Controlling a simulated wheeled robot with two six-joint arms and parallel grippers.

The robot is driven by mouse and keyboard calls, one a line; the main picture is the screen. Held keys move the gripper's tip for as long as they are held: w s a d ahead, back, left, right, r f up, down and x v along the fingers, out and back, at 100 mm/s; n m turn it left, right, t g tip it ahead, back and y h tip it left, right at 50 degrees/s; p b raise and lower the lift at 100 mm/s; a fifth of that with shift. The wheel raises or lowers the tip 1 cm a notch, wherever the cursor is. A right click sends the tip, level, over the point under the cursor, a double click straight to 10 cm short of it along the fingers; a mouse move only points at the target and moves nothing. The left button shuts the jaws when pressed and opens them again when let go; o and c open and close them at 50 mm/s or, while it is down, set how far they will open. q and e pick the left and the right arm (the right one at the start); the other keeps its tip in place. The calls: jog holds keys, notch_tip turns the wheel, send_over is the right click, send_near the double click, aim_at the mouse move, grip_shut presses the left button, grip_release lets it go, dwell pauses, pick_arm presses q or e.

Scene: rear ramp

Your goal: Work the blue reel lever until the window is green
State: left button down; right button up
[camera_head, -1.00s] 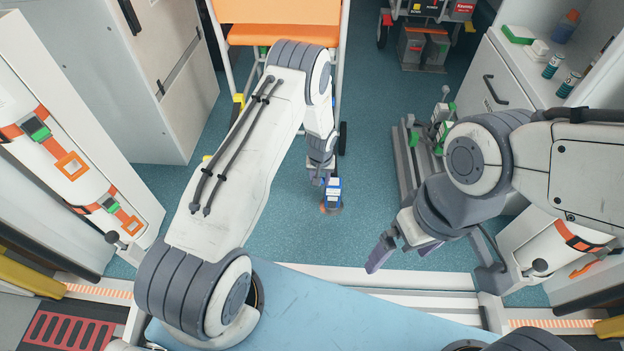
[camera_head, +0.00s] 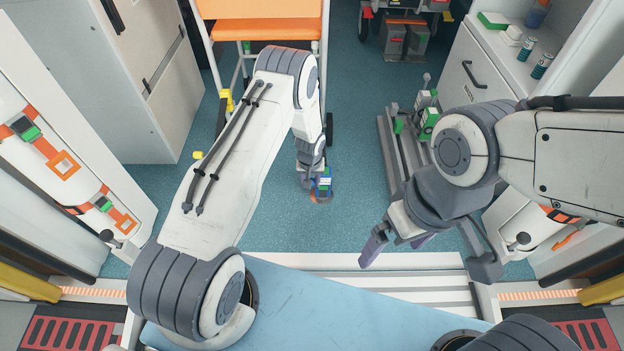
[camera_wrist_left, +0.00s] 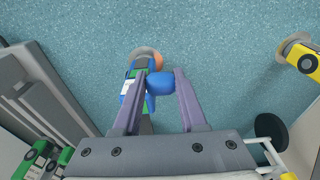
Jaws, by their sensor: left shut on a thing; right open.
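The reel (camera_head: 323,182) is a small blue unit with a green patch, standing on the floor ahead in the head view. In the left wrist view its body (camera_wrist_left: 130,88) shows blue and green with a pale label and an orange disc behind it. The blue lever knob (camera_wrist_left: 160,83) sits between the fingertips of my left gripper (camera_wrist_left: 161,82), which is shut on it. In the head view my left gripper (camera_head: 313,172) is beside the reel and partly hides it. I cannot clearly pick out the window or its colour. My right gripper (camera_head: 396,244) is open and empty, far from the reel.
A rail frame with green clamps (camera_head: 402,150) stands right of the reel. An orange-topped stretcher or chair (camera_head: 268,27) is behind. A yellow fitting (camera_wrist_left: 300,58) shows at the right of the left wrist view. A pale blue surface (camera_head: 330,305) lies in front.

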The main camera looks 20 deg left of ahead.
pick_arm(q)
jog(key=shift+s+a+f, duration=0.2)
jog(key=shift+s+a, duration=0.05)
jog(key=shift+s, duration=0.1)
jog(key=shift+c, duration=2.2)
grip_release()
jog(key=shift+w, duration=0.1)
jog(key=shift+r, duration=0.1)
jog(key=shift+w, duration=0.1)
jog(key=shift+d+r+p, duration=0.1)
jog(key=shift+r+p, duration=0.25)
jog(key=shift+r, duration=0.2)
notch_tip(320, 180, up, 9)
jog(key=s+p, duration=0.1)
jog(key=p, duration=0.3)
jog(key=shift+s+r, duration=0.2)
jog(key=shift+d, duration=0.1)
